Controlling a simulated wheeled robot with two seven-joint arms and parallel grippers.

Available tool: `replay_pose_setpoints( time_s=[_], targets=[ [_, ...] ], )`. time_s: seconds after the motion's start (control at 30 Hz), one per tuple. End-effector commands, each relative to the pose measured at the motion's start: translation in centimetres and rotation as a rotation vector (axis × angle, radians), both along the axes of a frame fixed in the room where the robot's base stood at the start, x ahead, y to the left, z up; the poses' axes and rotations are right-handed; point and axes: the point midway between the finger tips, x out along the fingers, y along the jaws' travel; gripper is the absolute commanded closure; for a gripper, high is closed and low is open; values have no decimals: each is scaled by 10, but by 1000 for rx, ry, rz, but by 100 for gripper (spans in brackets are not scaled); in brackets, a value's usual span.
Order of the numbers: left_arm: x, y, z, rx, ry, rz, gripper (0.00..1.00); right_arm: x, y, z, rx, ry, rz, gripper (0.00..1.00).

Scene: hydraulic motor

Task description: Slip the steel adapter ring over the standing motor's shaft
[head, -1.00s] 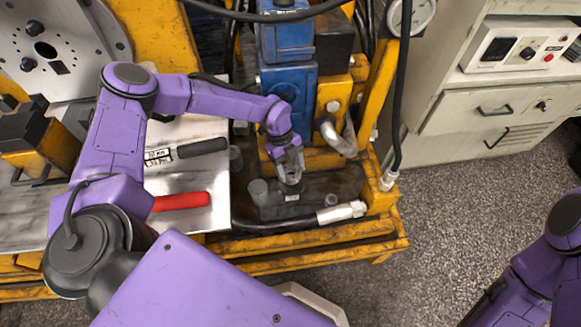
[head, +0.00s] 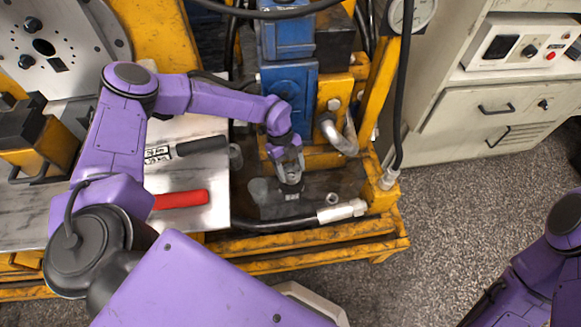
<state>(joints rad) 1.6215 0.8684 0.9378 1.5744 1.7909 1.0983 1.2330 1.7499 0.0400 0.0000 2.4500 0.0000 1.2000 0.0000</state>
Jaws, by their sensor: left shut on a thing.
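My left gripper (head: 289,172) points down over the dark tray area at the foot of the blue press. It is shut on a small grey piece, which appears to be the steel adapter ring; the fingers mostly hide it. Directly below the fingertips is a dark, squat body with a pale label, seemingly the standing motor (head: 291,192). Its shaft is hidden, so I cannot tell whether the ring is around it. My right gripper is out of view; only part of that arm shows at the lower right.
A small ring-like metal piece (head: 332,199) lies right of the motor. A black hose with a silver fitting (head: 342,211) runs along the tray's front. A grey cylinder (head: 236,156) stands left. A red-handled tool (head: 180,200) lies on the metal plate (head: 215,177).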

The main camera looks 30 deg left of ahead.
Motion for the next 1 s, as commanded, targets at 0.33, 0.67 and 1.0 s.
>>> replay_pose_setpoints(
  time_s=[0.33, 0.67, 1.0],
  targets=[
    [1, 0, -11, -1, -1, -1, 89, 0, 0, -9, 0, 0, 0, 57],
    [1, -1, -15, -1, -2, 0, 89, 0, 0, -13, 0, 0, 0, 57],
    [0, 0, -19, 0, -1, 0, 89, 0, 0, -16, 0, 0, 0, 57]
  ],
)
